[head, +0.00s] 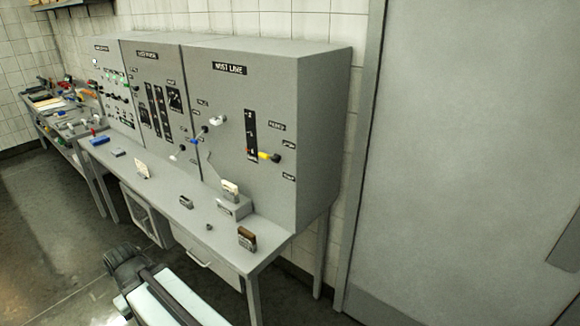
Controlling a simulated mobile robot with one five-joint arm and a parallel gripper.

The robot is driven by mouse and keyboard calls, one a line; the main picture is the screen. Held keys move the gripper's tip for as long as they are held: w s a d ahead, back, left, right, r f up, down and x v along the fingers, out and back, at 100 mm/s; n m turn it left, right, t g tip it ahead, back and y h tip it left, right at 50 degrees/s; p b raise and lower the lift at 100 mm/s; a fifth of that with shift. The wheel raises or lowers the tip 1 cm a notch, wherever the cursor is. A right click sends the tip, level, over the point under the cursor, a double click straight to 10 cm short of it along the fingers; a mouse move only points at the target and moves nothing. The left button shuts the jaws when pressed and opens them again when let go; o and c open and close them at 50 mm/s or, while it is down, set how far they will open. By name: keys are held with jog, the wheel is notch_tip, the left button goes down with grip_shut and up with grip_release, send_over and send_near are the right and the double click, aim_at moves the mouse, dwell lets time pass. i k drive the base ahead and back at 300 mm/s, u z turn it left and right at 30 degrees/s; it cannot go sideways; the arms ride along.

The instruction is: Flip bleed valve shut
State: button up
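A grey control cabinet (270,75) with several panels stands on a grey bench (150,192). Its right panel is headed "MIST LANE". A yellow lever with a dark knob (269,157) sticks out roughly level at this panel's lower right, beside a dark vertical scale (250,132). The small labels are too blurred to tell which is the bleed valve. My arm's dark end (126,262) shows at the bottom, in front of the bench and apart from the panel; its fingers cannot be made out.
A cluttered side table (70,122) is at far left. A large grey door (470,150) fills the right. The floor in front is clear.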

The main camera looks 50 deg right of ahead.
aim_at(268, 157)
jog(key=u, duration=0.15)
jog(key=k, duration=0.1)
jog(key=u, duration=0.6)
jog(key=i, duration=1.75)
jog(key=z, duration=3.25)
jog(key=i, duration=0.5)
jog(key=z, duration=0.05)
